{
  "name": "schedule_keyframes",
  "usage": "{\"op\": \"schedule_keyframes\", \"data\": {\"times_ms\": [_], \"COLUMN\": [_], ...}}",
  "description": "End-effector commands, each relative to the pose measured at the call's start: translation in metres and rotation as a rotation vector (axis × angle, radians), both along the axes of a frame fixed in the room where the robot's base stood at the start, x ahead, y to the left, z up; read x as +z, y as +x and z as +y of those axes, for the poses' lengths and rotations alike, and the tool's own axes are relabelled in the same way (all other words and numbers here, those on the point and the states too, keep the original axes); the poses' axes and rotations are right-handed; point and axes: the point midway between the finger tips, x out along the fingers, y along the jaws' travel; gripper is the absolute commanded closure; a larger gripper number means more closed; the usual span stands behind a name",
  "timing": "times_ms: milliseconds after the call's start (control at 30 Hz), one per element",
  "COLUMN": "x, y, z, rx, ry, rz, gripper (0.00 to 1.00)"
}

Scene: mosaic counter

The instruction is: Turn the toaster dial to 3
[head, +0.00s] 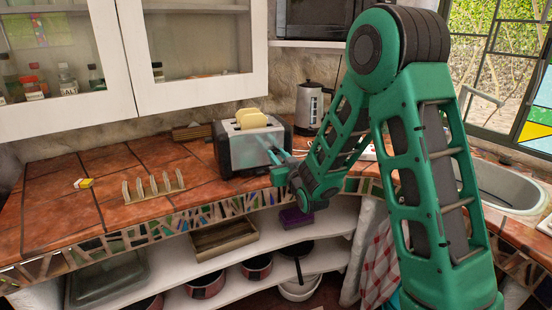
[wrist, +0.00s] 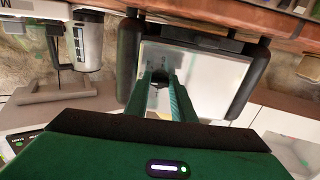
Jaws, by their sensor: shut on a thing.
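The toaster (head: 232,155) is silver with black ends and stands on the tiled counter, two pale bread slices (head: 252,120) showing in its slots. In the wrist view its silver panel (wrist: 215,80) fills the middle, framed by black edges. My gripper (head: 276,157) reaches the toaster's front right side in the head view. In the wrist view my gripper (wrist: 161,78) has its fingers closed against the lower part of the panel, around a small dark dial that they mostly hide. The dial's number and pointer cannot be read.
A silver kettle (head: 312,108) stands close to the toaster's right, behind my arm. A toast rack (head: 153,191) and a small yellow-and-white item (head: 84,183) lie on the left counter. Wall cabinets (head: 195,60) hang above. The counter left of the toaster is mostly free.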

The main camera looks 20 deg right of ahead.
Motion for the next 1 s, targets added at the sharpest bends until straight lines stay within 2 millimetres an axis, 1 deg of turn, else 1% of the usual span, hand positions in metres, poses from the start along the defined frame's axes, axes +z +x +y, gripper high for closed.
{"op": "schedule_keyframes", "data": {"times_ms": [33,533,567,600,633,1000], "x": [-0.0054,-0.006,-0.006,-0.0058,-0.0054,-0.0021], "y": [-0.0017,-0.0017,-0.0017,-0.0016,-0.0015,-0.0023], "z": [-0.002,-0.0003,-0.0003,-0.0002,-0.0001,0.0006], "rx": [-0.003,-0.002,-0.002,-0.001,-0.001,0.001], "ry": [0.007,0.025,0.025,0.025,0.025,0.026], "rz": [0.014,0.016,0.016,0.015,0.015,0.007], "gripper": [1.0,1.0,0.73,0.63,0.59,0.59]}}
